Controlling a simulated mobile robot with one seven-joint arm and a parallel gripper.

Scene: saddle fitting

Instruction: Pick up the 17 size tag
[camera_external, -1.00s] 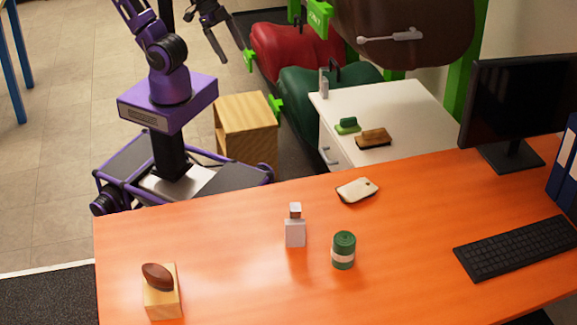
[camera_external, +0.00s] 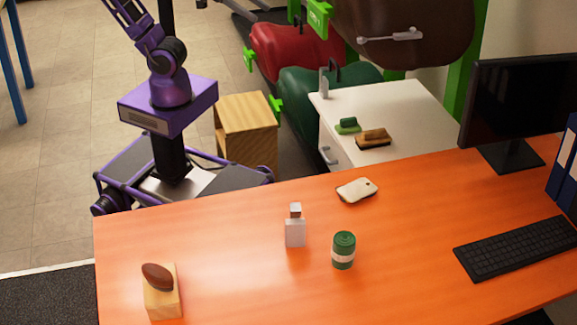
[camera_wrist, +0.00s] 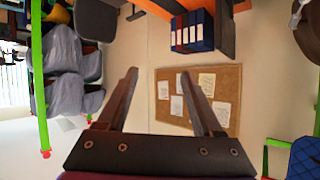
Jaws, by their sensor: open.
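A green tag (camera_external: 319,18) with small pale markings hangs near the top of the external view, by the saddles; I cannot read its number. Other green pieces (camera_external: 275,106) stick out by the green saddle (camera_external: 320,92) and by the red saddle (camera_external: 290,50); I cannot tell whether they are tags. No 17 is legible in either view. My gripper (camera_wrist: 158,74) is open and empty in the wrist view, with a wall and cork board beyond its fingers.
An orange desk (camera_external: 240,290) holds a bottle (camera_external: 295,232), a green jar (camera_external: 343,250) and a keyboard (camera_external: 520,248). A white cabinet (camera_external: 405,100) with brushes and a wooden box (camera_external: 247,135) stand beyond it. The wrist view shows a cork board (camera_wrist: 228,80) and binders (camera_wrist: 190,30).

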